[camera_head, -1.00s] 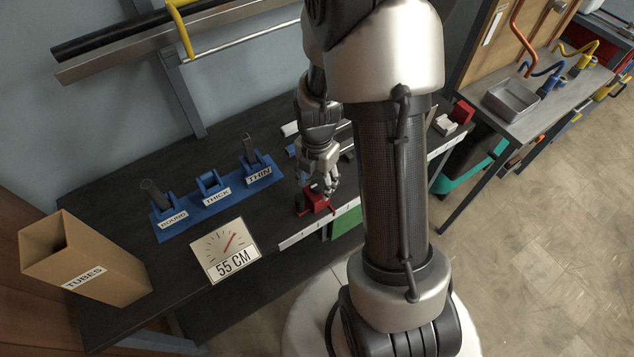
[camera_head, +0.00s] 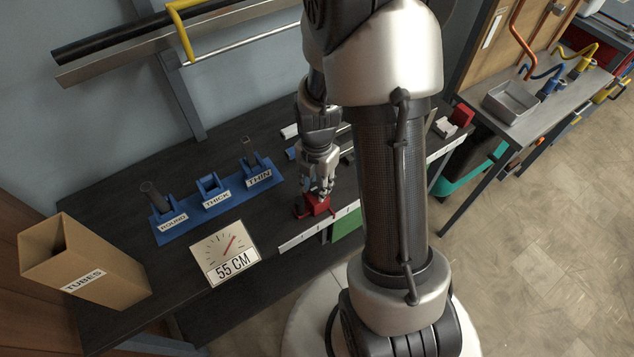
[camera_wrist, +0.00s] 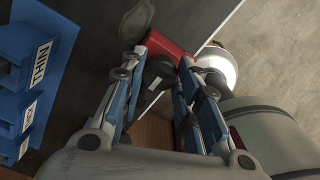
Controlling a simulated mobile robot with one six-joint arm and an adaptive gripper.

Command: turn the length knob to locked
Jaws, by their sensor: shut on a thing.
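The length knob (camera_wrist: 158,72) is a dark round knob with a white mark, seen between my fingers in the wrist view. It sits at the red stop block (camera_wrist: 165,46), which also shows in the head view (camera_head: 316,208) at the bench's front edge. My gripper (camera_wrist: 160,62) is shut on the knob, one finger on each side. In the head view my gripper (camera_head: 319,190) points down at the red block, and its fingers largely hide the knob. No locked label is readable in these views.
A sign reading 55 CM (camera_head: 232,270) stands left of the block. Blue holders marked ROUND, THICK and THIN (camera_head: 240,190) stand behind it. A cardboard TUBES box (camera_head: 110,270) is at the far left. A white strip (camera_head: 300,240) runs along the bench edge.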

